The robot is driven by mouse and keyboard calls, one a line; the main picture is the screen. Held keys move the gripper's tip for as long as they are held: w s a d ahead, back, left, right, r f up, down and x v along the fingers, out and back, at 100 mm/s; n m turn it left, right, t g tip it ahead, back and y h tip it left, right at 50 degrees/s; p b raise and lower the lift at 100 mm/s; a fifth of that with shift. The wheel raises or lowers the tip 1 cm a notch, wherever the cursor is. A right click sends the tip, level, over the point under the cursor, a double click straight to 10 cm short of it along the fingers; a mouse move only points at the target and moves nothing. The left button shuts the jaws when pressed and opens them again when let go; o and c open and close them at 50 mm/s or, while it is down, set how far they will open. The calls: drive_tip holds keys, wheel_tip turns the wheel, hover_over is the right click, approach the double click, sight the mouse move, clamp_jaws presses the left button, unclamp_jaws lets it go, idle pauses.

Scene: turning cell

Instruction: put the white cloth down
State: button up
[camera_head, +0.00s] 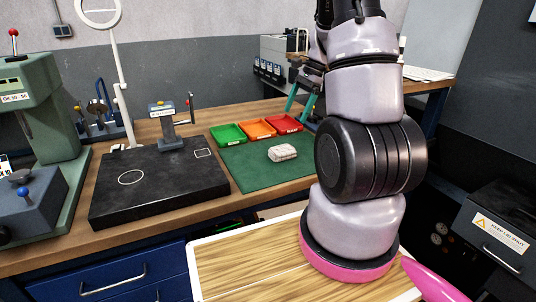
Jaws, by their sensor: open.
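The white cloth (283,152), a small folded bundle, lies on the green mat (252,176) on the workbench. My gripper (299,109) shows partly behind my arm, with its two teal fingers apart. It is open and empty, above and behind the cloth in the picture and apart from it. The upper part of the gripper is hidden by my arm.
Green (229,135), orange (258,129) and red (285,124) trays stand behind the cloth. A black plate (160,190) and small vise (170,130) are left of the mat. A green machine (35,110) stands far left. The mat's front is clear.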

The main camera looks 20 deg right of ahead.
drive_tip(key=m, duration=0.1)
approach(283, 148)
drive_tip(key=f, duration=0.1)
drive_tip(key=a+f, duration=0.1)
drive_tip(key=f, duration=0.1)
drive_tip(key=shift+a+f+g, duration=0.1)
drive_tip(key=shift+f+g, duration=0.2)
drive_tip(key=shift+g, duration=0.1)
drive_tip(key=shift+w+x, duration=0.2)
drive_tip(key=shift+x, duration=2.7)
drive_tip(key=shift+a+f, duration=0.1)
drive_tip(key=shift+a, duration=0.05)
drive_tip(key=c, duration=1.3)
